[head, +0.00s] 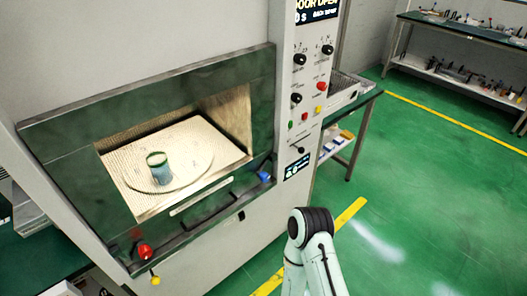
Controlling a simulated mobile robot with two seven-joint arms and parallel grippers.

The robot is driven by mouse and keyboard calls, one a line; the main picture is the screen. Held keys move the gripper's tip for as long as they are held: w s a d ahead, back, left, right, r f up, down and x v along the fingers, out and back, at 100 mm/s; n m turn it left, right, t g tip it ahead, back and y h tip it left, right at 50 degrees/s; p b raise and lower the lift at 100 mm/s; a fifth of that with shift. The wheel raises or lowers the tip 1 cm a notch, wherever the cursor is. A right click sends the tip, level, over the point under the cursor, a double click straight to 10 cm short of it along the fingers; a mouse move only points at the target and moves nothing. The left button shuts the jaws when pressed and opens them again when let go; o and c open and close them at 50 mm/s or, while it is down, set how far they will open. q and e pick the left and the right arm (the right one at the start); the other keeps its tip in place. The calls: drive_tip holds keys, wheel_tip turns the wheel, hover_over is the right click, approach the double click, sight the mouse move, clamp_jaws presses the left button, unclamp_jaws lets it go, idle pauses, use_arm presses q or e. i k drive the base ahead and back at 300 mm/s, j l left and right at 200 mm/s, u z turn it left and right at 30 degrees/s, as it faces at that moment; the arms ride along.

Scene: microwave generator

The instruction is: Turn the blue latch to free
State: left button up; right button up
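The blue latch (264,176) is a small blue piece at the right end of the microwave's lower front edge, below the chamber opening. Its exact turn angle is too small to tell. No gripper is near it in this view. A white arm of mine with a black joint shows at the bottom centre, right of and below the latch, and its gripper is out of view. My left gripper is also not in view.
The microwave chamber (240,120) shows a blue-grey cup (158,168) on a round plate (195,150). A red knob (144,250) and yellow knob (155,280) sit lower left. The control panel (308,85) stands right, its display partly reading "OPEN". Green floor (420,190) is clear at right.

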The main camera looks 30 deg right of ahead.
sight(262, 173)
drive_tip(key=z, duration=1.2)
